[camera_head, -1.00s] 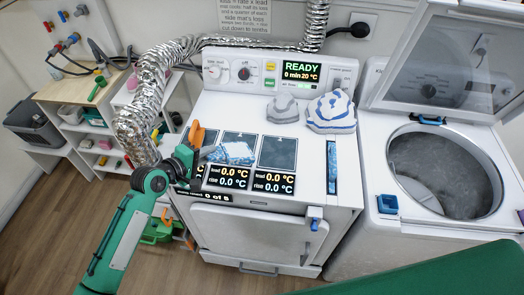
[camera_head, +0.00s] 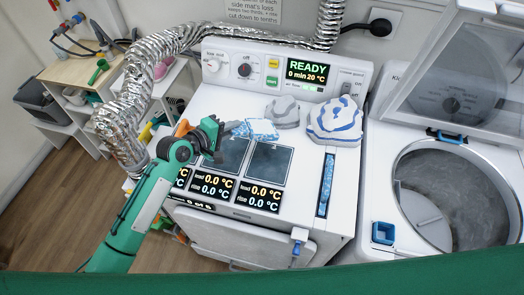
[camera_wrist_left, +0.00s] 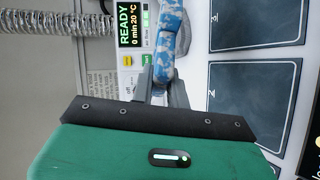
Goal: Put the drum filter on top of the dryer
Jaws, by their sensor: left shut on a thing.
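My left gripper (camera_head: 228,129) is shut on a blue-and-white mottled cloth (camera_head: 262,130) above the back of the dryer top, near the dark pads. In the left wrist view, the cloth (camera_wrist_left: 166,52) hangs between the fingers (camera_wrist_left: 162,85). The white dryer (camera_head: 213,105) has a READY display. A blue mottled strip (camera_head: 326,186) sits in a slot at the right of the dryer top. A small blue square piece (camera_head: 383,233) lies on the neighbouring machine. My right gripper is out of view.
A grey lump (camera_head: 283,112) and a blue-and-white striped bundle (camera_head: 336,120) sit at the back of the dryer top. A silver duct (camera_head: 148,80) runs at its left. The machine at right has an open lid and round opening (camera_head: 447,195).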

